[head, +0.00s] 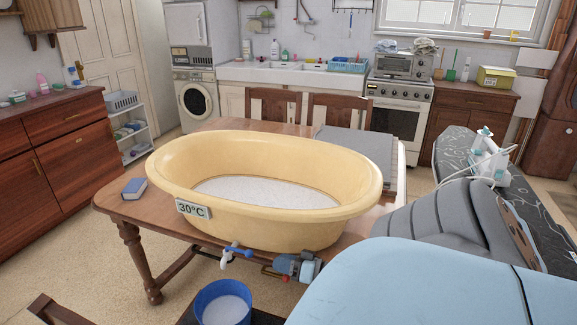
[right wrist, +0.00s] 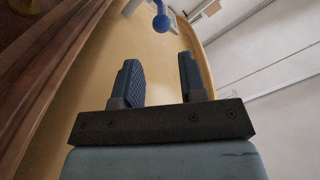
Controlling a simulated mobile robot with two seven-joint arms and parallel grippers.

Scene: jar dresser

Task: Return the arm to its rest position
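My right gripper (head: 284,267) is at the near side of the yellow tub (head: 270,222), low by its outer wall and just right of the tap (head: 237,251). In the right wrist view its two dark blue-grey fingers (right wrist: 158,65) are apart with nothing between them. The tap's blue handle (right wrist: 161,23) is beyond the fingertips, apart from them. My right forearm, pale blue, covers the lower right of the head view. My left gripper does not show in the head view.
The tub stands on a wooden table (head: 123,207) with a blue book (head: 134,188) at its left. A blue bucket (head: 222,303) is below the tap. A grey folded mat (head: 362,146) lies behind the tub. A patterned black board (head: 457,147) is at the right.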

